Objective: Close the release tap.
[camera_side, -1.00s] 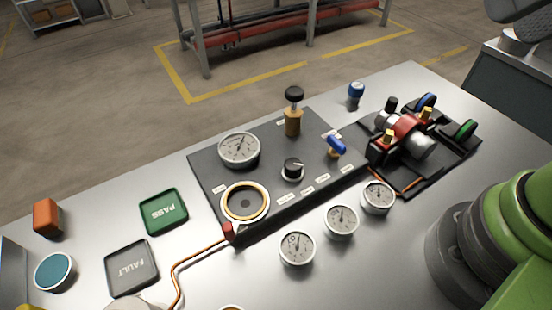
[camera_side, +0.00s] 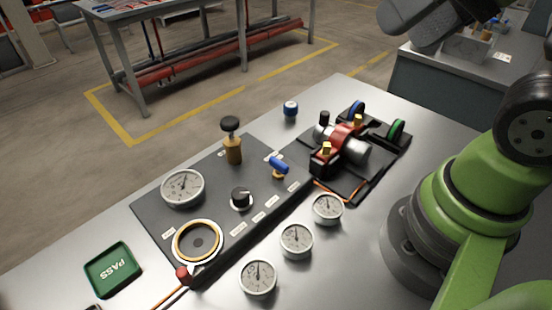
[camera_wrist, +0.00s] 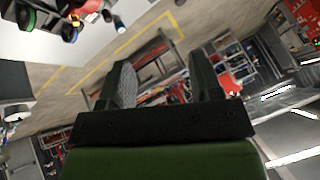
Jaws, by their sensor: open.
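A small brass tap with a blue lever (camera_side: 279,166), which looks like the release tap, stands on the right part of the dark panel (camera_side: 160,223). Its lever slants down to the right in the side view. My gripper (camera_wrist: 163,75) shows in the wrist view, with its two dark fingers apart and nothing between them. It points out toward the workshop floor and racks, away from the panel. The fingers are outside the side view, so their distance from the tap cannot be told.
A brass post with a black knob (camera_side: 232,140), a black dial knob (camera_side: 241,197) and a gauge (camera_side: 183,187) stand near the tap. A red pump (camera_side: 342,142) is to the right. Loose gauges (camera_side: 297,240) line the front. A green PASS tray (camera_side: 112,269) lies left.

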